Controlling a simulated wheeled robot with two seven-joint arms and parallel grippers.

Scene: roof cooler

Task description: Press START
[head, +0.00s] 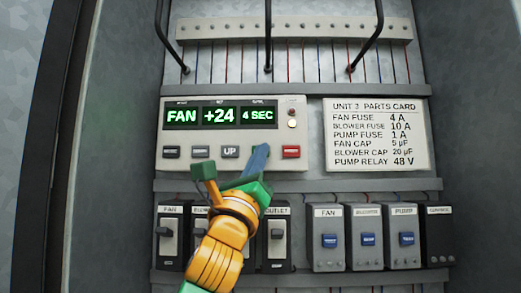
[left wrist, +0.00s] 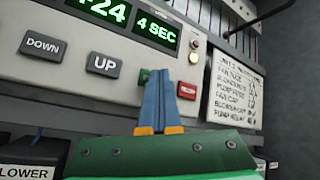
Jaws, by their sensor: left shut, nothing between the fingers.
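The control panel (head: 180,136) has a display reading FAN, +24 and 4 SEC. Its button row has a DOWN button (left wrist: 43,45), an UP button (head: 230,152), a green button (left wrist: 144,77) and a red button (head: 291,152). The green button is mostly hidden behind my fingers, and its label cannot be read. My left gripper (head: 259,156) is shut and empty, with its blue fingertips in front of the green button, between UP and red. In the left wrist view its fingertips (left wrist: 161,78) overlap the green button; I cannot tell whether they touch it. My right gripper is not in view.
Below the panel are black switches (head: 277,238) and grey modules with blue switches (head: 329,240). A parts card (head: 376,135) hangs at the right. A pale lit lamp (head: 292,124) is right of the display. Cabinet walls close in both sides.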

